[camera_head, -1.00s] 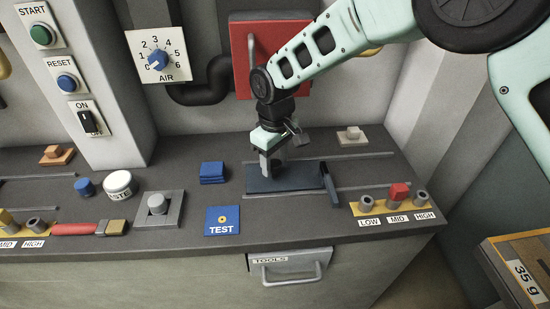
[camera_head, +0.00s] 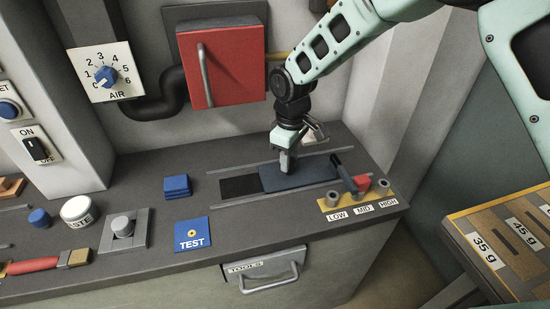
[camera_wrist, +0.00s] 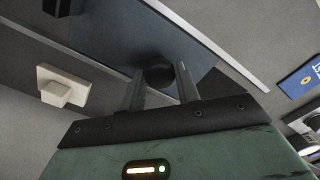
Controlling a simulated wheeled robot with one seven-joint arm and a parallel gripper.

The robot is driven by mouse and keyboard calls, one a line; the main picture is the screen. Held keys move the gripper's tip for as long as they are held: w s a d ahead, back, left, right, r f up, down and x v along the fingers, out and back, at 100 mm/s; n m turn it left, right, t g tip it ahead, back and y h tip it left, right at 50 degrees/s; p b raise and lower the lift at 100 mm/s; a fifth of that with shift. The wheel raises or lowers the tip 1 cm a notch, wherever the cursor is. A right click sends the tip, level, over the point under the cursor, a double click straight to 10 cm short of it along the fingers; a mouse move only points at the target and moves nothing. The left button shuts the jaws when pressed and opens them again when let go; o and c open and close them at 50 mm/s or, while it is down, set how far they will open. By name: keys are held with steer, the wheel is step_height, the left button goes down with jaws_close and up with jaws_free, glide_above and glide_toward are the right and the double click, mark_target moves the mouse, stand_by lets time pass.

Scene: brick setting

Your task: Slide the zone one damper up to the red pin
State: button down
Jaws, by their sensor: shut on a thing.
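The zone one damper (camera_head: 310,173) is a flat blue-grey plate between rails on the counter. A dark bar (camera_head: 344,174) sticks out from its right end toward the pegs. My gripper (camera_head: 286,168) is shut on the damper's round dark knob (camera_wrist: 158,74), seen between the fingers in the wrist view. The red pin (camera_head: 363,182) stands in the MID place, between LOW (camera_head: 331,199) and HIGH (camera_head: 383,186) grey pegs. The bar overlaps the pin's left side in the head view; whether they touch I cannot tell.
A dark slot (camera_head: 239,187) lies bare left of the damper. A pale knob on a square base (camera_wrist: 62,88) sits beside the track in the wrist view. The blue TEST plate (camera_head: 192,234), blue blocks (camera_head: 177,186) and red wall box (camera_head: 230,70) stand clear of the arm.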

steer(key=c, duration=1)
jaws_free()
step_height(320, 180, up, 18)
steer(key=shift+f+b, duration=0.2)
steer(key=shift+b, duration=0.7)
